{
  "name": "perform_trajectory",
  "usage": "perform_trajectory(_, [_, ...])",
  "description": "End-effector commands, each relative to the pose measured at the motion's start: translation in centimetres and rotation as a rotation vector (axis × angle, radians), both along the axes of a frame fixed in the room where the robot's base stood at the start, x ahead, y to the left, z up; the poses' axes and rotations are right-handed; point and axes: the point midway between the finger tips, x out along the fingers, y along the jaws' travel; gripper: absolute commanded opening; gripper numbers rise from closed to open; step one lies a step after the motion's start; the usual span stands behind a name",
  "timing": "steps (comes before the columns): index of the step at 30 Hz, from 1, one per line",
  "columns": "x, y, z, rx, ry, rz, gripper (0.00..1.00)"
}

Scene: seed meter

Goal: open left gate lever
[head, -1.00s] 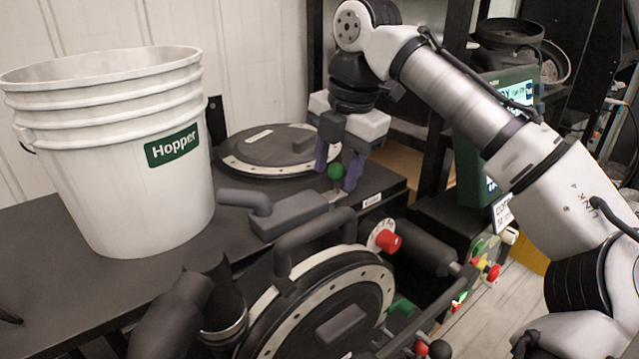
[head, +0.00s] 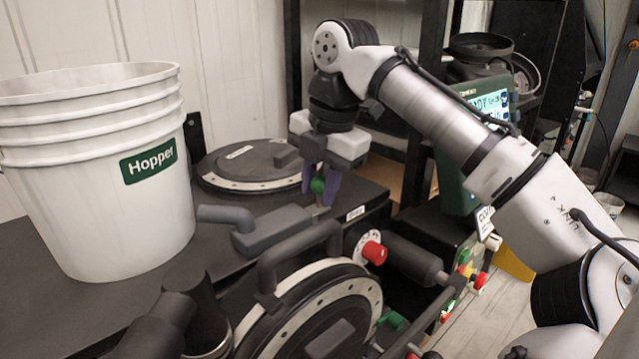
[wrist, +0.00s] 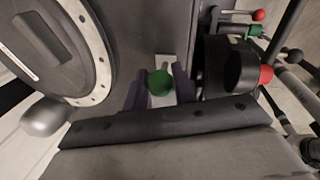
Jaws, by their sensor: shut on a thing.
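The lever with a round green knob (head: 318,185) stands on the black machine top, in front of the rear round lid. My gripper (head: 321,190) comes down from above with its two purple fingers shut on the green knob. In the wrist view the green knob (wrist: 160,83) sits between the two fingers (wrist: 160,90), one on each side. A pale plate or stem shows just beyond the knob there. In the head view the fingers partly cover the knob and most of the lever's stem.
A white hopper bucket (head: 95,190) stands at the left. A rear round lid (head: 250,165) lies behind the lever. A front round lid (head: 325,320) has a raised handle (head: 290,255). A red knob (head: 374,253) and a dark cylinder (head: 415,258) are to the right.

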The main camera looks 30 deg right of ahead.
Motion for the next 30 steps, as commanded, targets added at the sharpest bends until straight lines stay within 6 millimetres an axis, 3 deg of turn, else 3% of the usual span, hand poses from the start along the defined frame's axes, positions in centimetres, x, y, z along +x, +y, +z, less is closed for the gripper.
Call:
perform_trajectory(5, [0.1, -0.4, 0.3, 0.003, -0.002, 0.003, 0.0])
perform_trajectory(16, [0.5, -3.6, 0.4, 0.003, -0.004, 0.0, 0.0])
perform_trajectory(28, [0.5, -4.0, 0.0, 0.0, 0.0, -0.002, 0.0])
perform_trajectory(29, [0.5, -4.0, 0.0, 0.0, 0.0, -0.002, 0.28])
perform_trajectory(30, [0.5, -4.0, 0.0, 0.0, 0.0, -0.002, 0.33])
